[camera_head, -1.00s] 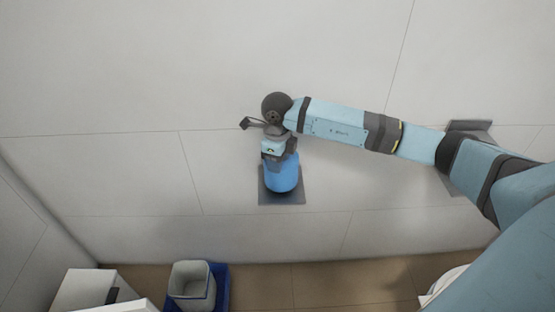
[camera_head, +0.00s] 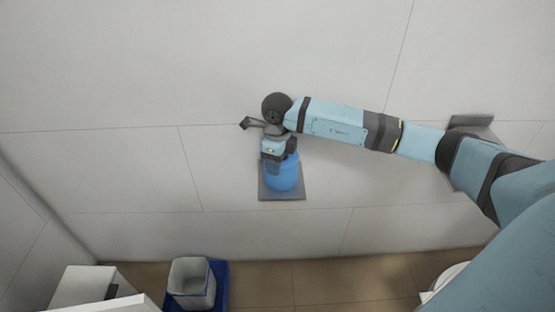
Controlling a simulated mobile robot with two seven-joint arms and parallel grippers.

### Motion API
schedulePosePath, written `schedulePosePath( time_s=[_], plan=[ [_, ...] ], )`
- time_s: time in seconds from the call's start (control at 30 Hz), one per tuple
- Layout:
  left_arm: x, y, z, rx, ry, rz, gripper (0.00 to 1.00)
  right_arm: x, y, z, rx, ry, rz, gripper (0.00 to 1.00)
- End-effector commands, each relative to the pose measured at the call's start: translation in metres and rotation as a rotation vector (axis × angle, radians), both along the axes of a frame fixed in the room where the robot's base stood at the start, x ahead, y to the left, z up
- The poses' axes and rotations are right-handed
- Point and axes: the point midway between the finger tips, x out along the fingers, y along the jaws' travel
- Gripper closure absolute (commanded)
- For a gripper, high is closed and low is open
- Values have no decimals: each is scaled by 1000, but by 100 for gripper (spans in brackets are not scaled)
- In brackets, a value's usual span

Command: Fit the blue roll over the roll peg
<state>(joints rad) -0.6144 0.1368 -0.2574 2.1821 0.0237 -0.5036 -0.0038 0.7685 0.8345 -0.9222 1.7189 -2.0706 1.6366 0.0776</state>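The blue roll (camera_head: 283,177) is in front of a dark square plate (camera_head: 299,193) on the white wall, near the middle of the head view. My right gripper (camera_head: 280,158) is at the upper end of the roll and appears shut on it; its fingertips are partly hidden. The roll peg is not visible, and the roll and gripper cover most of the plate. I cannot tell whether the roll is around the peg. My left gripper is not in view.
A grey bin (camera_head: 191,283) stands by a blue container (camera_head: 221,285) on the brown floor at lower left. A white cabinet (camera_head: 85,287) is in the corner. A grey wall fixture (camera_head: 470,121) is behind my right arm. The wall left of the roll is clear.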

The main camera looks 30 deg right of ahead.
Motion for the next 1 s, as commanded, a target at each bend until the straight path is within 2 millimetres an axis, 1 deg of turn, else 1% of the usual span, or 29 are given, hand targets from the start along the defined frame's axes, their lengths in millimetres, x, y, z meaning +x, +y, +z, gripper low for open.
schedulePosePath(
  time_s=[0.4, 0.5, 0.53, 0.6, 0.67, 0.8, 0.9, 1.0],
  plan=[
    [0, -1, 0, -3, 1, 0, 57, 0, 0, 0, -1, 1, 0, 34],
    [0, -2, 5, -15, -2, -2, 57, 0, 0, 0, -1, 1, 0, 34],
    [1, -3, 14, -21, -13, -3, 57, 1, 0, 10, 0, -2, 0, 34],
    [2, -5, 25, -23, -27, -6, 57, 1, -1, 27, 1, -4, 0, 34],
    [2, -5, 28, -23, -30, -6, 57, 1, -1, 42, -1, -4, 0, 34],
    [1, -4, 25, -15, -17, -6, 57, 1, 0, 76, 1, -4, 1, 34],
    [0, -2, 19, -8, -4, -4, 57, 1, 0, 98, 0, -4, 1, 34],
    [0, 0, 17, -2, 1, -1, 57, 0, 0, 116, 0, -3, 0, 34]
  ],
)
